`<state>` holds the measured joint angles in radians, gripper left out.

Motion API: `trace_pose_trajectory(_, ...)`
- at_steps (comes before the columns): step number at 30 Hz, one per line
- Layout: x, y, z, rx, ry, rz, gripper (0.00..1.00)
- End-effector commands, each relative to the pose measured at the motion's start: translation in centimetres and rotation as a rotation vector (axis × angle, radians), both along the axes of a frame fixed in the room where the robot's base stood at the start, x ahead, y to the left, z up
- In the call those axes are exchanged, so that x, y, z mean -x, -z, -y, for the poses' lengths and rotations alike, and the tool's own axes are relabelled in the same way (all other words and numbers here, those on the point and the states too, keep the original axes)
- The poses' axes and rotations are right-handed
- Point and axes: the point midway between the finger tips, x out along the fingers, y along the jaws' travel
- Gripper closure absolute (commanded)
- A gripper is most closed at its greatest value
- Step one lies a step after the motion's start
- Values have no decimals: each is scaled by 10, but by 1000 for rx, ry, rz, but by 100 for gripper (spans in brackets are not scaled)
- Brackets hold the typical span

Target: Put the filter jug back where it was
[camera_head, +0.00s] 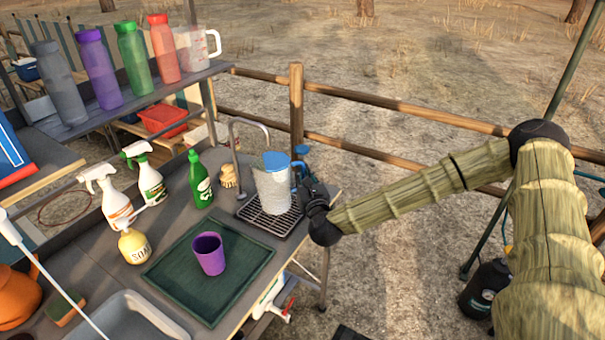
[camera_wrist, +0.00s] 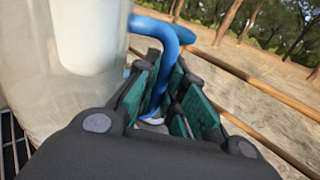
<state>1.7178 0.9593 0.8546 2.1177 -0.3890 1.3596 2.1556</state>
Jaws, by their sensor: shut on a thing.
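The filter jug (camera_head: 273,188) is a clear jug with a blue lid and a blue handle. It is upright at the drip rack (camera_head: 252,217) near the table's right end; whether it rests on the rack or hangs just above it, I cannot tell. My gripper (camera_head: 308,190) is at its right side. In the wrist view my gripper (camera_wrist: 168,105) has its green-padded fingers on both sides of the blue handle (camera_wrist: 163,70), shut on it. The jug's cloudy body (camera_wrist: 40,70) fills the left of that view.
A tap (camera_head: 243,130) stands behind the jug. A green bottle (camera_head: 200,180) and a brush (camera_head: 229,176) are to its left. A purple cup (camera_head: 209,254) stands on the green mat (camera_head: 170,268). Several bottles and a measuring jug (camera_head: 192,48) stand on the upper shelf.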

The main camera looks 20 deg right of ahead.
Motion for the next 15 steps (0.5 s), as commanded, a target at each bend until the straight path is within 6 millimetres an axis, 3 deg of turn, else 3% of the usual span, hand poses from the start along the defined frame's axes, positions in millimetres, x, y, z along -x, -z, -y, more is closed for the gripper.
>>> trace_pose_trajectory(14, 0, 4, 0, -1, 0, 4, 100)
trace_pose_trajectory(15, 0, 5, 0, -1, 0, 1, 82)
